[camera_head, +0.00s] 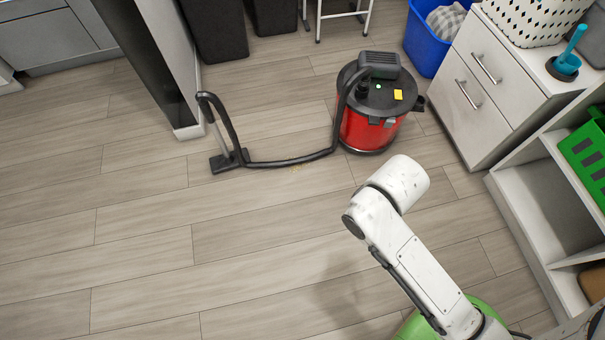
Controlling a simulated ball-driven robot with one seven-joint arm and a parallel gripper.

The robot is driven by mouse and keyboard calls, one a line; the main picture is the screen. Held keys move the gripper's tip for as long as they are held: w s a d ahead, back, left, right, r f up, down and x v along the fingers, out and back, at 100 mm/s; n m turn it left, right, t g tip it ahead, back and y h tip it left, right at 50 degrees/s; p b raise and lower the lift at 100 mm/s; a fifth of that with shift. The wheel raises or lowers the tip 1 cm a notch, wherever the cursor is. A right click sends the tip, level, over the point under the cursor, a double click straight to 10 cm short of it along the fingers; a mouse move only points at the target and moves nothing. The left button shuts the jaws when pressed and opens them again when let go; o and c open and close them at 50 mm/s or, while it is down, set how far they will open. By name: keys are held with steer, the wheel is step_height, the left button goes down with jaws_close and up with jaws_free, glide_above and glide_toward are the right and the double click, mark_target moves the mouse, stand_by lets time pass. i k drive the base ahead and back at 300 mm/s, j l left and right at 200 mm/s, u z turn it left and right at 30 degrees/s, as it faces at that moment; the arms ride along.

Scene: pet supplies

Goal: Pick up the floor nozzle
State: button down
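The black floor nozzle (228,160) lies flat on the wooden floor, left of the picture's middle. A grey tube rises from it to a black curved handle end, and a black hose (290,162) runs from there along the floor to the red and black canister vacuum (372,125). The vacuum stands upright to the right of the nozzle. My white arm reaches up from the bottom right and is well apart from the nozzle. My gripper cannot be made out in this view.
A white drawer cabinet (480,95) and a shelf with a green crate (587,158) stand at the right. A blue bin (426,45) is behind the vacuum. A dark panel with a pale edge (187,130) stands close behind the nozzle. The front floor is clear.

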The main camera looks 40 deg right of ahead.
mark_target(228, 161)
steer(key=i+l, duration=0.15)
steer(key=i, duration=0.25)
steer(key=i+l+u, duration=0.1)
steer(key=i, duration=0.35)
steer(key=i+l, duration=0.25)
steer(key=i, duration=0.15)
steer(key=i+l+u, duration=0.1)
steer(key=i, duration=0.3)
steer(key=l, duration=0.1)
